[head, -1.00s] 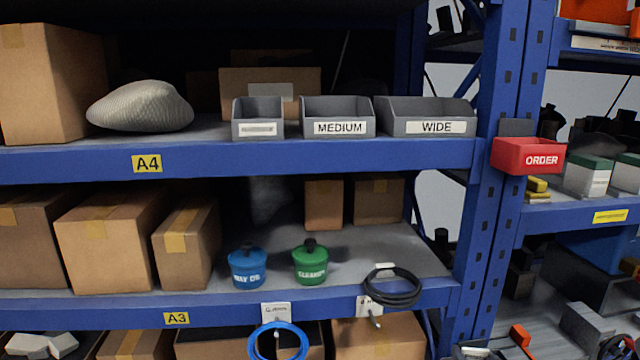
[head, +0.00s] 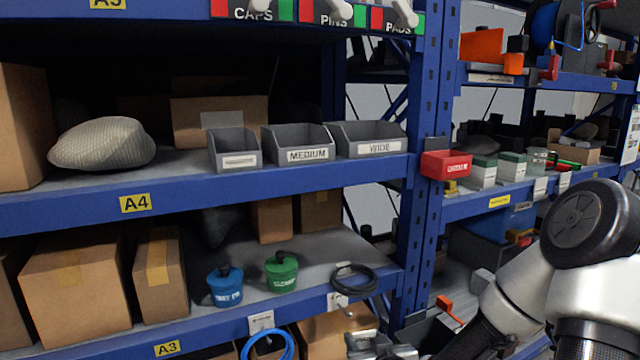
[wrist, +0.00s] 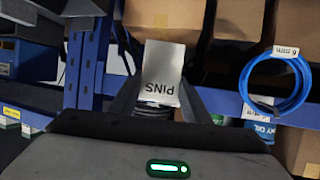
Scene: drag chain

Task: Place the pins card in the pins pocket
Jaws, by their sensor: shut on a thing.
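The pins card (wrist: 162,66) is a pale card with PINS printed upside down in the wrist view. My gripper (wrist: 162,98) is shut on its lower end, with one dark finger on each side. In the head view my gripper (head: 378,346) is at the bottom edge, partly cut off, in front of the lower shelf; the card cannot be made out there. The pins pocket (head: 333,18) is at the top, labelled PINS, with red and green sides and a white cylindrical part in front. It is far above my gripper, and its upper part is cut off.
The CAPS (head: 252,11) and PADS (head: 397,20) pockets flank it. Below are grey bins (head: 298,152), a red order box (head: 446,164) and a blue upright (head: 424,110). A blue cable coil (wrist: 274,84) hangs beside my gripper in the wrist view.

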